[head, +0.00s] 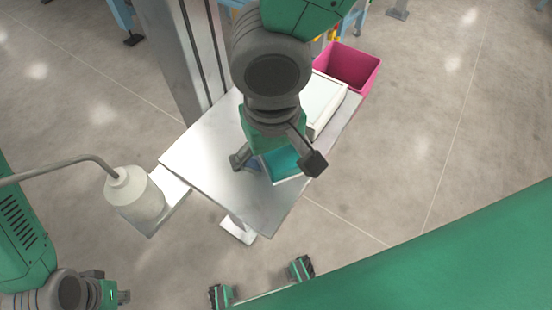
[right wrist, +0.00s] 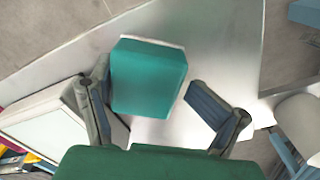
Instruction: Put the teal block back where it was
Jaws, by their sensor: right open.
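The teal block (head: 280,164) sits on the metal table (head: 205,155), partly hidden under my right gripper (head: 280,161) in the head view. In the right wrist view the teal block (right wrist: 149,78) has a thin pale edge along its far side. My right gripper (right wrist: 157,108) is open, with its fingers spread on either side of the block's near part. The block lies closer to the left finger, and I cannot tell whether they touch. My left gripper (head: 108,293) is at the bottom left of the head view, away from the table; its jaw state is unclear.
A white box (head: 324,103) stands on the table behind the block, with a pink bin (head: 349,67) beyond it. A metal column (head: 184,60) rises at the table's back left. A white container (head: 134,195) stands left of the table. The table's left part is bare.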

